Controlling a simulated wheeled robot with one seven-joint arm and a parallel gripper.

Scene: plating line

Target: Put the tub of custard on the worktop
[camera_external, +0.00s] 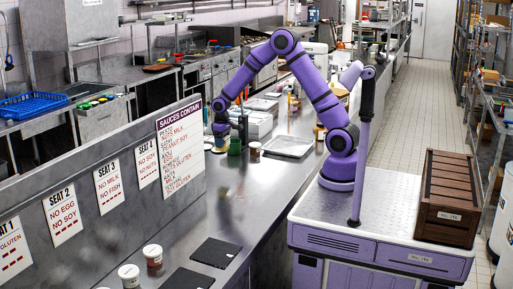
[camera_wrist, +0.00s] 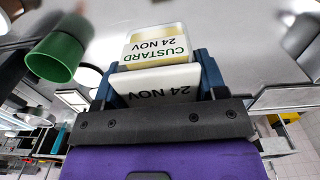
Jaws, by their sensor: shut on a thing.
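The tub of custard (camera_wrist: 155,48) shows in the wrist view, with pale yellow contents and a printed label reading CUSTARD 24 NOV, upside down. A white face with a second 24 NOV print is nearer the camera. My gripper (camera_wrist: 157,76) is shut on the tub, a blue finger on each side. In the external view my gripper (camera_external: 220,138) points down over the steel worktop (camera_external: 268,190), beside the sauce sign.
A green cup (camera_external: 234,147) stands close by my gripper; it also shows in the wrist view (camera_wrist: 57,54). Black mats (camera_external: 216,252) and lidded tubs (camera_external: 129,274) lie nearer. The worktop between is bare.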

